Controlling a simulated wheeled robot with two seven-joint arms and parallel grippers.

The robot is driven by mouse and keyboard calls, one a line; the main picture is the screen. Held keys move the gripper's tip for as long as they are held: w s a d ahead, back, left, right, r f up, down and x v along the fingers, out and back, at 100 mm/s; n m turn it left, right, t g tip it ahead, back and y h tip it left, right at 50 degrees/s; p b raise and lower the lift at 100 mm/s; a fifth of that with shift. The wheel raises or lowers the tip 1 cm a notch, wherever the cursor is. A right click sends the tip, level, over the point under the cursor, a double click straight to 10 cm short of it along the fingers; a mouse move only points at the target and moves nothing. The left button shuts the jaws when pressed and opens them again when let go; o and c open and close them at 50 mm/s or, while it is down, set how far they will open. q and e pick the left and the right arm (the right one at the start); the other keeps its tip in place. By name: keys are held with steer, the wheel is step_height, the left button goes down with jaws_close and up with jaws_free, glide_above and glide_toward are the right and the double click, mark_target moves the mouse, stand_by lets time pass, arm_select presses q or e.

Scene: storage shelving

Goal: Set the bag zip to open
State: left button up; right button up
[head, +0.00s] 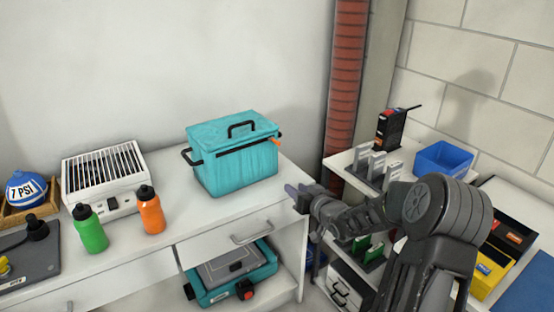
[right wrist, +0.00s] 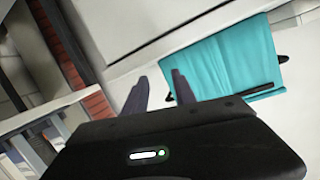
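The teal bag (head: 240,172) stands upright on the white counter, with a black handle on its lid and black side handles. Its zip (head: 243,147) is a dark line along the front under the lid, with an orange pull (head: 275,141) at the right end. The bag also shows in the right wrist view (right wrist: 222,55), beyond the fingers and to their right. My right gripper (head: 298,194) is to the right of the bag and nearer to me, apart from it. Its two fingers show in the right wrist view (right wrist: 159,97), spread with nothing between them. My left gripper is out of view.
A green bottle (head: 90,230), an orange bottle (head: 151,212) and a white slatted device (head: 104,177) stand left of the bag. A teal case (head: 232,272) lies below the counter (head: 200,217). At right, a shelf holds a blue bin (head: 443,161) and a yellow-black box (head: 490,268).

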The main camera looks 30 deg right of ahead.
mark_target(277, 142)
step_height(277, 142, up, 12)
steer(key=w+n+t+y, duration=0.2)
steer(key=t, duration=0.1)
steer(key=shift+w+f+y, duration=0.2)
steer(key=shift+f+y, duration=0.05)
steer(key=shift+y, duration=0.05)
steer(key=shift+a, duration=0.15)
steer(key=shift+w, duration=0.1)
steer(key=w, duration=0.7)
steer(key=shift+w+a, duration=0.2)
steer(key=shift+w, duration=0.15)
steer(key=shift+f, duration=0.1)
jaws_close()
